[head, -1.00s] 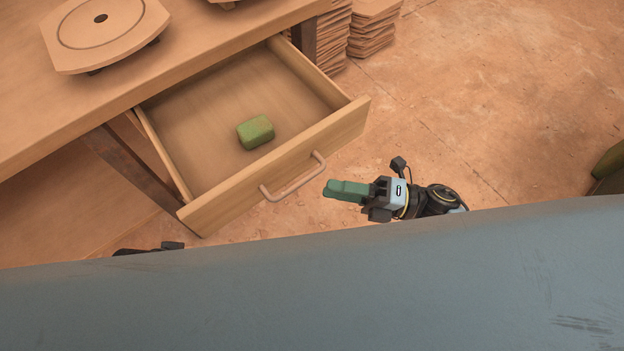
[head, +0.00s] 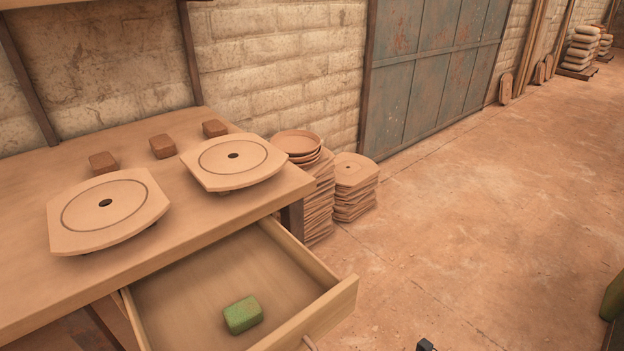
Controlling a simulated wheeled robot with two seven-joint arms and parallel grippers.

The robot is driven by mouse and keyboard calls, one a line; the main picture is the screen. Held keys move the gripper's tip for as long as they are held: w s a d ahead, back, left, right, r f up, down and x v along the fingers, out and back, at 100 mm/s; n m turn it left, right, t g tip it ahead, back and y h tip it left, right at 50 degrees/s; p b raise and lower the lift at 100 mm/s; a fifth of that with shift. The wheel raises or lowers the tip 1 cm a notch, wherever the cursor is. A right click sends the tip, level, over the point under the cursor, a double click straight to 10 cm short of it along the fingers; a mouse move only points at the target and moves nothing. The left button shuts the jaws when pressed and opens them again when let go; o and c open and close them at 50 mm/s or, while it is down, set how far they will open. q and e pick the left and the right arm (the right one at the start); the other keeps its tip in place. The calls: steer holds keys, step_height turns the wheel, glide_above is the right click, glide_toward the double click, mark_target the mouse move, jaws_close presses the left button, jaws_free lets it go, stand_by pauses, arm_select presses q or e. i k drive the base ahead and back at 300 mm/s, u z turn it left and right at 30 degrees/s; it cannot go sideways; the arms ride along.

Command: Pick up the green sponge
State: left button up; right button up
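The green sponge (head: 243,315) is a small rounded block. It lies on the floor of the open wooden drawer (head: 322,311), towards its front, with bare drawer bottom around it. The drawer is pulled out from under the wooden table (head: 145,215). A small dark piece at the bottom edge of the head view, right of the drawer, may be part of my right arm.
Two tan plates, one at left (head: 110,212) and one at right (head: 233,162), lie on the table with three brown blocks (head: 162,146) behind. Stacks of tan plates (head: 354,190) stand on the floor beside the table.

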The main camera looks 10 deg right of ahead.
mark_target(246, 313)
steer(key=k, duration=1.05)
